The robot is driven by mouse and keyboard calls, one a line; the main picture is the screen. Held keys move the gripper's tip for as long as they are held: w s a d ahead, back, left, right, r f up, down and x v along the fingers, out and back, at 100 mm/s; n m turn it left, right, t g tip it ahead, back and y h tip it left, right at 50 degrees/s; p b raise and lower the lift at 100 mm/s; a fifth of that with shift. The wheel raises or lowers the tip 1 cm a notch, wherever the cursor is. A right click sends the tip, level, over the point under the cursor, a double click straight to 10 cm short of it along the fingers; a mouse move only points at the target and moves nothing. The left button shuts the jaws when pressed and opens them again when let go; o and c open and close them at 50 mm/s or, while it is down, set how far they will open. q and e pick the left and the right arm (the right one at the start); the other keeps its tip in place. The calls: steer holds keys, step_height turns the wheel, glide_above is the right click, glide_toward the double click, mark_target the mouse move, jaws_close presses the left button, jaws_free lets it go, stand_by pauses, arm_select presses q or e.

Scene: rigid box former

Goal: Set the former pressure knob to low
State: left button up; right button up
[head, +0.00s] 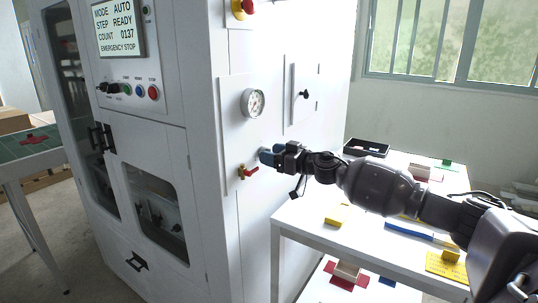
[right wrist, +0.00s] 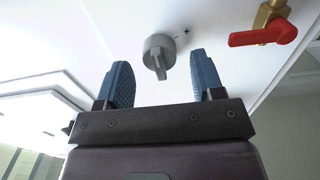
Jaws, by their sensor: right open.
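The pressure knob (right wrist: 158,52) is a grey round dial with a raised grip bar on the white machine panel, seen in the right wrist view. Small "-" and "+" marks are printed beside it, and its bar points toward my gripper's base in that view. My right gripper (head: 267,156) is open, its two blue fingers pointing at the panel. In the wrist view the knob lies between and just beyond the fingertips; I cannot tell whether they touch it. In the head view the gripper hides the knob. My left gripper is not in view.
A pressure gauge (head: 253,103) is above the gripper and a red-handled valve (head: 249,172) is just below it. A panel with a black latch (head: 303,94) is at upper right. A white table (head: 300,215) with coloured blocks and a black tray (head: 367,148) stands right of the machine.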

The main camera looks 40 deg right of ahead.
steer(key=shift+w+a, duration=0.3)
steer(key=shift+w, duration=0.35)
